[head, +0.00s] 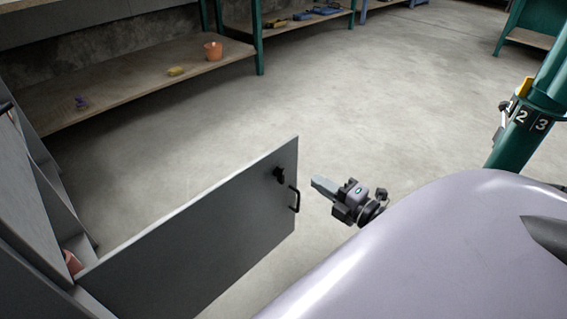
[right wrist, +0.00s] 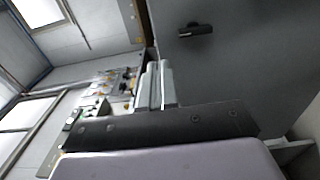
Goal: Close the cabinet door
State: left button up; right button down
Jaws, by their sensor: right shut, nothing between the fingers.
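The grey cabinet door (head: 215,235) stands open, swung out from the cabinet (head: 35,195) at the left. It has a black handle (head: 295,198) and a dark latch (head: 279,174) near its free edge. My right gripper (head: 316,183) is shut and empty, just right of the door's free edge, with a small gap showing in the head view. In the right wrist view the shut fingers (right wrist: 155,85) lie beside the grey door panel (right wrist: 240,60), which carries a dark fitting (right wrist: 195,30). Contact cannot be told. My left gripper is not in view.
A wooden low shelf (head: 130,90) with an orange pot (head: 213,51) and a yellow item (head: 176,71) runs along the back wall. A green post (head: 515,140) stands at the right. The concrete floor (head: 370,100) between is clear.

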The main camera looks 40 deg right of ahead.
jog(key=b, duration=0.2)
send_near(275, 154)
jog(key=w, duration=0.5)
jog(key=shift+w+a, duration=0.1)
jog(key=shift+a, duration=0.2)
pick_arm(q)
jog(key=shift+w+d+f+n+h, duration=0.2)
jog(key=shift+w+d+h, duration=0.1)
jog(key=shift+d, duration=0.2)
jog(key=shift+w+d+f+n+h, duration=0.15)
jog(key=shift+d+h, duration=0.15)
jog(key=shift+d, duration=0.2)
pick_arm(e)
jog(key=shift+w+a, duration=0.1)
jog(key=shift+w, duration=0.7)
